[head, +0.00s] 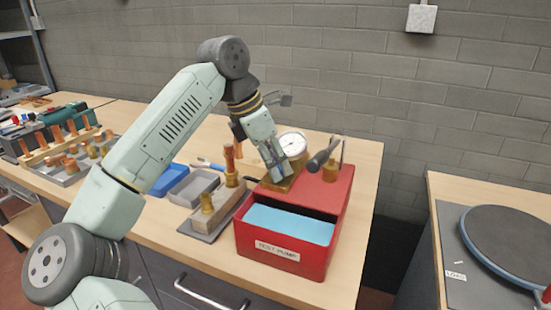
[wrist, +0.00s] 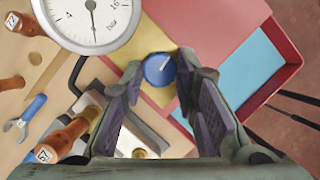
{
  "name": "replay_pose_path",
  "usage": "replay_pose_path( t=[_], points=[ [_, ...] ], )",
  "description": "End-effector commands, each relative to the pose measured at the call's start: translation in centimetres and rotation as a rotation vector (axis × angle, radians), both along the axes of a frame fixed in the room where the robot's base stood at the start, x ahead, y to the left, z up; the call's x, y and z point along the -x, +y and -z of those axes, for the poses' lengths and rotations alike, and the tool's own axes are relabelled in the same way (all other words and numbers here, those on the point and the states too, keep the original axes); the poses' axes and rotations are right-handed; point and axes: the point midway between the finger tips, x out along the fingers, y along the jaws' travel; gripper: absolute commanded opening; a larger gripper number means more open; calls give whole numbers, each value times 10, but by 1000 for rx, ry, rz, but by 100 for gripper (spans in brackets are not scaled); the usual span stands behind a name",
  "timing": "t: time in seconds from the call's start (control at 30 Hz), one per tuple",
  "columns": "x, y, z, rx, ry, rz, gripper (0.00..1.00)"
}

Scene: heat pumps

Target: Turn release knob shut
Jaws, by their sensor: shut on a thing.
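The release knob (wrist: 159,69) is a small round blue knob with a white line on its top, pointing to the upper right in the wrist view. My gripper (wrist: 158,80) is over it, with one fingertip at each side, shut on the knob. In the head view my gripper (head: 279,172) reaches down to the brass block on the red test pump (head: 335,200) and hides the knob. The pressure gauge (head: 292,144) stands just behind my gripper. It also shows at the top left of the wrist view (wrist: 92,15), its needle near the bottom of the dial.
The pump's open tank holds light blue water (head: 290,223). A dark-gripped pump handle (head: 319,160) rises to the right of my gripper. Copper fittings on a wooden block (head: 220,205), a grey tray (head: 194,188) and a blue tray (head: 168,180) lie to the left.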

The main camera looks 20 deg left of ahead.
Motion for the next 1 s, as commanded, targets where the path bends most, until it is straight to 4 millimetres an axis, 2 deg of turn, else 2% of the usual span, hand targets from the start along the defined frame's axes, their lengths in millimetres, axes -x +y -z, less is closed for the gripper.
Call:
replay_pose_path(
  t=[0.4,0.93,0.97,1.0],
  points=[
    [-1,1,-1,-1,0,176,0],
    [-2,1,0,-1,0,199,0],
    [-2,1,0,-1,0,199,29],
    [-2,1,0,-1,0,199,32]
  ],
)
